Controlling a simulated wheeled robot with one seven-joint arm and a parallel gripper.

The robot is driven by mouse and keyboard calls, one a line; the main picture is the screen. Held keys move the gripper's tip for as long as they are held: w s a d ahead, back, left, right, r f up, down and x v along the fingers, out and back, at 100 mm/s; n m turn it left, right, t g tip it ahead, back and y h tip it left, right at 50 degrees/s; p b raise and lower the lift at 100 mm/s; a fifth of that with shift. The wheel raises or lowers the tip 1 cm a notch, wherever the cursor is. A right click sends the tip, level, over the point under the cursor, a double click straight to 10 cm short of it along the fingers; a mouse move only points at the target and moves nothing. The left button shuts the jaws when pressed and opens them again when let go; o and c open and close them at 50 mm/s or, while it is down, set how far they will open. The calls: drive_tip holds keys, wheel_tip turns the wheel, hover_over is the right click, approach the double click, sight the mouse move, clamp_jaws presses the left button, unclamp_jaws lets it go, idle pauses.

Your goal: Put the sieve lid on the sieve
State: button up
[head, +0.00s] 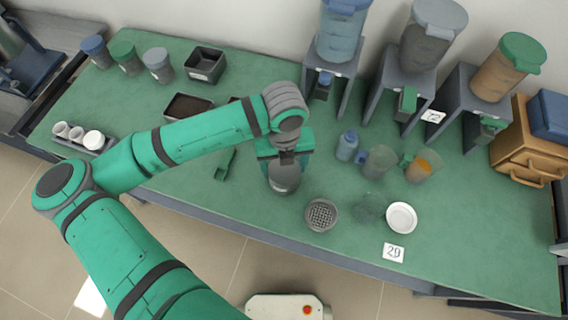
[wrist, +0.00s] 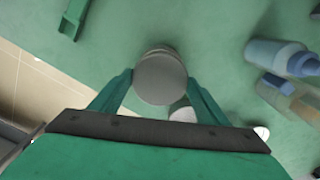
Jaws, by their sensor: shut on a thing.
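The sieve lid (head: 284,181) is a grey round piece. It is held under my gripper (head: 284,160), in front of the middle of the green table. In the wrist view the lid (wrist: 160,77) sits between the two green fingers of my gripper (wrist: 160,88), which are shut on its sides. The sieve (head: 321,214) is a round grey cup with a perforated mesh face, standing near the table's front edge. It is to the right of the lid and nearer the front, apart from it. I cannot make out the sieve surely in the wrist view.
Right of the sieve are a clear glass vessel (head: 368,207), a white dish (head: 401,218) and a "29" card (head: 393,252). A green scoop (head: 225,164) lies left of my gripper. Dispensers (head: 340,45) line the back.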

drive_tip(key=shift+w+f, duration=0.1)
drive_tip(key=shift+f, duration=0.3)
idle(0.4)
drive_tip(key=o, duration=1.4)
drive_tip(key=shift+r, duration=0.1)
drive_tip(key=shift+r, duration=3.4)
